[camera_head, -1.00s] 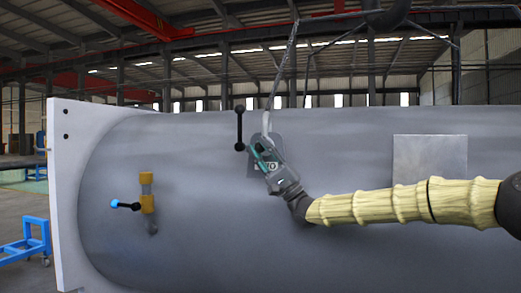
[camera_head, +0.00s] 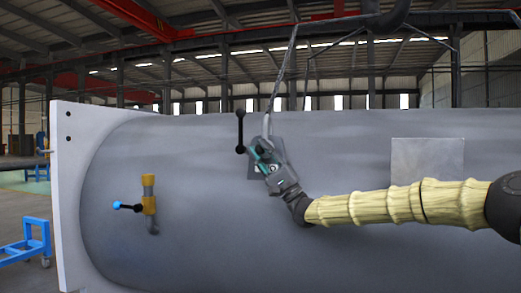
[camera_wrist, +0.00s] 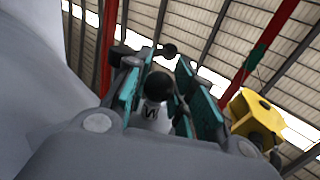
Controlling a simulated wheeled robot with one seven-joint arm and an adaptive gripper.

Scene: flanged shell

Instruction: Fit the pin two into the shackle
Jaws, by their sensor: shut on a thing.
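My gripper (camera_head: 258,148) is in front of the upper side of the big grey shell (camera_head: 330,200). It is shut on a pin; in the wrist view the pin's black ball end (camera_wrist: 159,84) and a pale part (camera_wrist: 152,115) with a mark like an N or a sideways 2 show between the teal finger pads. A light grey shackle (camera_head: 266,124) hangs just above my gripper, under a cable. A grey plate lies behind the gripper, partly hidden. Whether the pin touches the shackle cannot be told.
A black bar with ball ends (camera_head: 240,132) stands upright just left of my gripper. A yellow fitting with a blue-ended handle (camera_head: 149,195) is lower left on the shell. The pale flange (camera_head: 66,200) stands at far left. A yellow block (camera_wrist: 256,115) hangs at right in the wrist view.

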